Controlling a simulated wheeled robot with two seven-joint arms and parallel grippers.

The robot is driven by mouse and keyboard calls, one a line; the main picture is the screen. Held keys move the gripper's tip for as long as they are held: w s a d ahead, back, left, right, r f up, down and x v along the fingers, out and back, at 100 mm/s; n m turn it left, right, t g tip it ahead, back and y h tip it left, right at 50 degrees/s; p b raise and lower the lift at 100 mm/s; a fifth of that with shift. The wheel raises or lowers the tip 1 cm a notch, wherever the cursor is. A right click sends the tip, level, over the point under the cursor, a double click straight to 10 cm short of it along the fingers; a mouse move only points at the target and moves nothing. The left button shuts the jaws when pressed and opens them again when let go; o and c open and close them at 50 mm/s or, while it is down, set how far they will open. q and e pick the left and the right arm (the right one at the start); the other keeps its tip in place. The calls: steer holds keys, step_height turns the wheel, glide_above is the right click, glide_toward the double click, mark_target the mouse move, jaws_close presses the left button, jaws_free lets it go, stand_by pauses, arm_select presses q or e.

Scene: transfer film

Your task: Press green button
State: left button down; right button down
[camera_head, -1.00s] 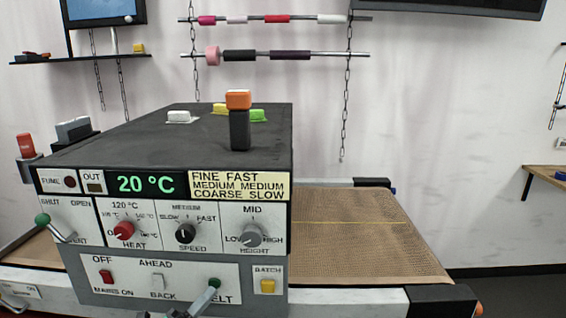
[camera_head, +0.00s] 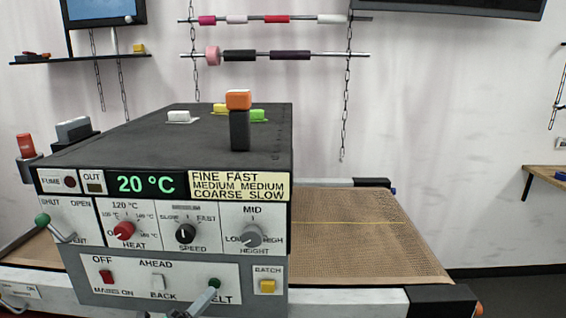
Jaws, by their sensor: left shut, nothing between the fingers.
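A round green button (camera_head: 214,283) sits on the lower front panel of the grey machine (camera_head: 265,305), by the BELT label. My left gripper (camera_head: 205,298) comes up from the bottom edge. It is shut and empty, and its narrow grey tip is just below and left of the green button in the picture. I cannot tell whether the tip touches the button. The gripper covers part of the BELT label. My right gripper is not in view.
Close by are a red switch (camera_head: 107,277), a white switch (camera_head: 158,282) and a yellow BATCH button (camera_head: 267,286). A lever with a green ball (camera_head: 42,220) sticks out at the left. A brown conveyor belt (camera_head: 355,250) runs at the right.

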arm_select(q)
steer(key=shift+w, duration=0.1)
stand_by(0.4)
steer(key=shift+w, duration=0.35)
steer(key=shift+s, duration=0.45)
steer(key=s, duration=0.6)
steer(key=shift+a+p, duration=0.15)
steer(key=shift+p, duration=0.3)
